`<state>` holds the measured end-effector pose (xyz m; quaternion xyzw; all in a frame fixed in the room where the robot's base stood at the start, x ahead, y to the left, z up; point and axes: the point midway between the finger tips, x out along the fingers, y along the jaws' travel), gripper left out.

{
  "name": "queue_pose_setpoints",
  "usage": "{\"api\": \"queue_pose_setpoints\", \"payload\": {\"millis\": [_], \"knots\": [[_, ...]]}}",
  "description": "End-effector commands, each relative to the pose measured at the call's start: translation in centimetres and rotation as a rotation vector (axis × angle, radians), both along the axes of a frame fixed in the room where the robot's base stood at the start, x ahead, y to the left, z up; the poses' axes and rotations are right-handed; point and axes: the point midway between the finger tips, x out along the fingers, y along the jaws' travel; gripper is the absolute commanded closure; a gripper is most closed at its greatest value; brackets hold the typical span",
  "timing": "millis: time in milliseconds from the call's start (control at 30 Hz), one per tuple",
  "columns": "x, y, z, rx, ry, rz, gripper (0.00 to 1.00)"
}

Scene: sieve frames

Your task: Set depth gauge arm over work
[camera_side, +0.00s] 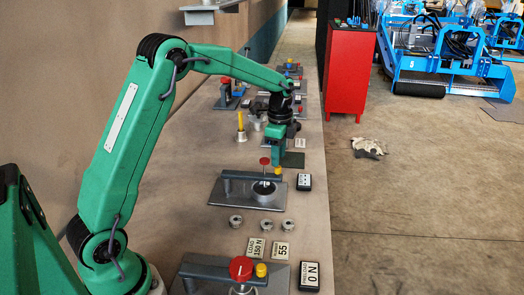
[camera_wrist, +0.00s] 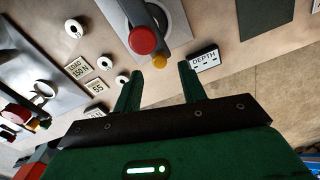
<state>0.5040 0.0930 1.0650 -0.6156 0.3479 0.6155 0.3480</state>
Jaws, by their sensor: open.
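The depth gauge stands on a grey plate (camera_side: 222,192) in the side view, with a grey arm (camera_side: 240,176), a red knob (camera_side: 265,161) and a yellow knob (camera_side: 278,171). A round metal seat (camera_side: 264,194) sits on the plate under the arm's right end. In the wrist view, the red knob (camera_wrist: 142,40) and yellow knob (camera_wrist: 159,61) lie just ahead of my fingers. The display (camera_wrist: 205,58) beside them reads DEPTH. My gripper (camera_wrist: 158,78) is open and empty; in the side view it (camera_side: 278,158) hangs close above and behind the knobs. Contact cannot be told.
Several small metal rings (camera_side: 236,221) lie in front of the plate. Tags (camera_side: 255,246) lie nearer, then another gauge station with a large red knob (camera_side: 241,268). More stations and a yellow-handled tool (camera_side: 241,127) stand farther along. The bench's right edge is close.

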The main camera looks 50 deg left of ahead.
Motion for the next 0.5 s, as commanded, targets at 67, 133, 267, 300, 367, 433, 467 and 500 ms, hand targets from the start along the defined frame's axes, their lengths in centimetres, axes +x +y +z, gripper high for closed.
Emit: {"api": "queue_pose_setpoints", "payload": {"millis": [67, 133, 267, 300, 367, 433, 467, 500], "knots": [[0.0, 0.0, 1.2, 0.001, -0.003, 0.0, 0.59], [0.0, 0.0, 2.1, 0.001, -0.003, 0.0, 0.59], [0.0, 0.0, 3.4, 0.0, -0.002, 0.0, 0.59], [0.0, 0.0, 3.6, 0.0, -0.001, 0.0, 0.59], [0.0, 0.0, 4.0, 0.0, -0.002, 0.0, 0.59], [0.0, 0.0, 4.2, 0.0, -0.002, 0.0, 0.59], [0.0, 0.0, 4.2, 0.0, -0.002, 0.0, 0.59], [0.0, 0.0, 4.2, 0.0, -0.001, 0.0, 0.59]]}}
